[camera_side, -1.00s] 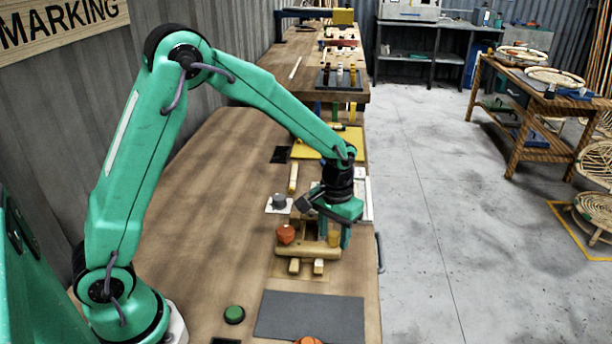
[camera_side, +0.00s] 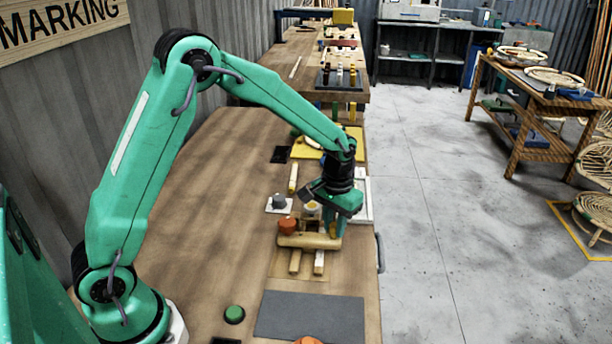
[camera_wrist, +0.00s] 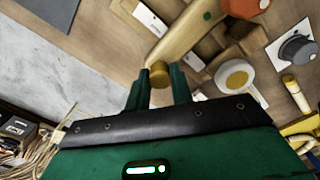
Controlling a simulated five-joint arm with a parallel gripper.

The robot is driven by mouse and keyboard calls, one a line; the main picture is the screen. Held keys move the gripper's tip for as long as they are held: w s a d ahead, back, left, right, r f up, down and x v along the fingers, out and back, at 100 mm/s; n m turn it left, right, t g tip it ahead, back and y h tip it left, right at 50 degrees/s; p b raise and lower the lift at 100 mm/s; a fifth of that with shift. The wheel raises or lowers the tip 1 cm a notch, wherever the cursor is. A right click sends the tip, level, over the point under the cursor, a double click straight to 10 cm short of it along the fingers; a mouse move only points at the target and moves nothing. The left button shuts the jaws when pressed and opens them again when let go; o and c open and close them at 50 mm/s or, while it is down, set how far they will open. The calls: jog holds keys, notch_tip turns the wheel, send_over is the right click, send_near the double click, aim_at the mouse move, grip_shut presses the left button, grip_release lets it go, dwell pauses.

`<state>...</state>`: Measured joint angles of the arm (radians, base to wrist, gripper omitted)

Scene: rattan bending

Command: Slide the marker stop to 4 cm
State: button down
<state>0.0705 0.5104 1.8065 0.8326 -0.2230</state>
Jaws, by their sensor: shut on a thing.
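The marker stop looks to be the wooden crossbar (camera_side: 302,241) lying across two pale rails (camera_side: 295,262) in the side view. An orange knob (camera_side: 288,226) stands at its left end and a short yellow-tan peg at its right end. My gripper (camera_side: 334,226) is over that right end. In the wrist view the crossbar (camera_wrist: 192,28) runs up and right from the peg (camera_wrist: 160,73). My gripper (camera_wrist: 161,90) has its two green fingers on either side of the peg, shut on it. The scale marks are not readable in either view.
A round white piece with a yellow centre (camera_side: 312,208) stands just beyond the crossbar. A grey knob on a white plate (camera_side: 279,203) is to its left. A dark grey mat (camera_side: 310,315) and a green button (camera_side: 234,314) are nearer the camera. The table's left part is clear.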

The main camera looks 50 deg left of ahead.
jog(key=c, duration=1.2)
grip_release()
jog(key=shift+w+a, duration=0.25)
jog(key=shift+c, duration=0.2)
jog(key=shift+s+d, duration=0.1)
jog(key=shift+r, duration=3.95)
jog(key=shift+s+r, duration=0.3)
jog(key=shift+r, duration=0.2)
jog(key=s+a+r+t, duration=0.2)
jog(key=s+r+t, duration=0.1)
jog(key=s+r, duration=0.7)
jog(key=s+m+t, duration=0.1)
jog(key=s+t, duration=0.1)
jog(key=s, duration=1.1)
jog(key=shift+a+m+t, duration=0.3)
jog(key=shift+a+m, duration=0.1)
jog(key=shift+a, duration=0.05)
